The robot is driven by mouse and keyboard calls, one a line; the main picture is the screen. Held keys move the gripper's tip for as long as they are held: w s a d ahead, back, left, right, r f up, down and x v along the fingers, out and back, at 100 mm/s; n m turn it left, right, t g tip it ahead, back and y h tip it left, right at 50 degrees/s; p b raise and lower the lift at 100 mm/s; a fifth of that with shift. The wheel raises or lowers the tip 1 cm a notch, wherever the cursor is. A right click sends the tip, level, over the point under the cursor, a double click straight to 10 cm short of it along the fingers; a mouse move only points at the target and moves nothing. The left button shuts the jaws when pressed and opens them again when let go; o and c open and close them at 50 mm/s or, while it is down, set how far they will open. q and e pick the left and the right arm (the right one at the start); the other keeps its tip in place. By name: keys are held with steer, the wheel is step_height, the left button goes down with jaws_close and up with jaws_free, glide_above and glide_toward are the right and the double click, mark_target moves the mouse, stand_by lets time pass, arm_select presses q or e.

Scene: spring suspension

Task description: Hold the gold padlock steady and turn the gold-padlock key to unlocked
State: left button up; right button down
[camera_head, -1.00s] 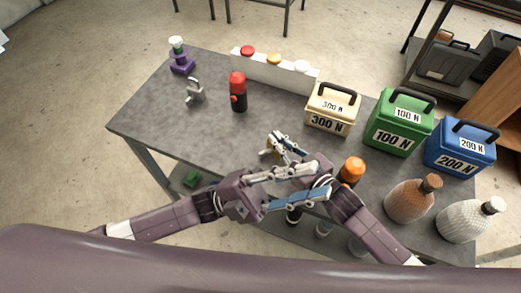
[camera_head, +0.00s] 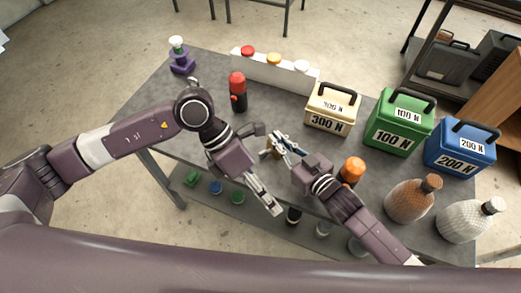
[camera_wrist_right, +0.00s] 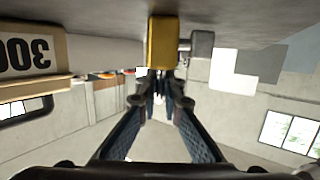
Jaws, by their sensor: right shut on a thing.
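The gold padlock (camera_head: 269,146) is small and partly covered by my right gripper near the middle of the grey table (camera_head: 145,112). It shows as a yellow block in the right wrist view (camera_wrist_right: 162,42). My right gripper (camera_head: 275,141) is shut on the padlock; its two fingers converge there in the wrist view (camera_wrist_right: 160,92). My left gripper (camera_head: 274,207) points down and right near the table's front edge, apart from the padlock. Its fingers look close together, but their opening is unclear. I cannot make out the key. A grey part (camera_wrist_right: 202,44) beside the padlock is unclear.
A red-and-black bottle (camera_head: 238,92) stands behind the padlock, and a beige 300 N box (camera_head: 328,108) is to its right. An orange-capped bottle (camera_head: 352,170) is close to my right arm. Jars (camera_head: 237,196) stand on the shelf below.

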mark_target(262, 152)
arm_select(q)
steer(key=w+a+r+t+y, duration=0.1)
steer(key=w+a+t+y, duration=0.15)
steer(key=w, duration=0.45)
steer(key=w+a+r+t+y, duration=0.1)
steer(key=w+a+r+t, duration=0.1)
steer(key=w+a+t, duration=0.35)
steer(key=shift+n+g, duration=0.3)
steer(key=shift+g, duration=0.4)
steer(key=x, duration=0.4)
steer(key=w+x, duration=0.1)
steer(key=x, duration=0.3)
steer(key=d+x, duration=0.1)
steer(key=x, duration=0.4)
steer(key=shift+w+r, duration=0.35)
steer(key=shift+w, duration=0.05)
steer(key=shift+c, duration=0.3)
jaws_close()
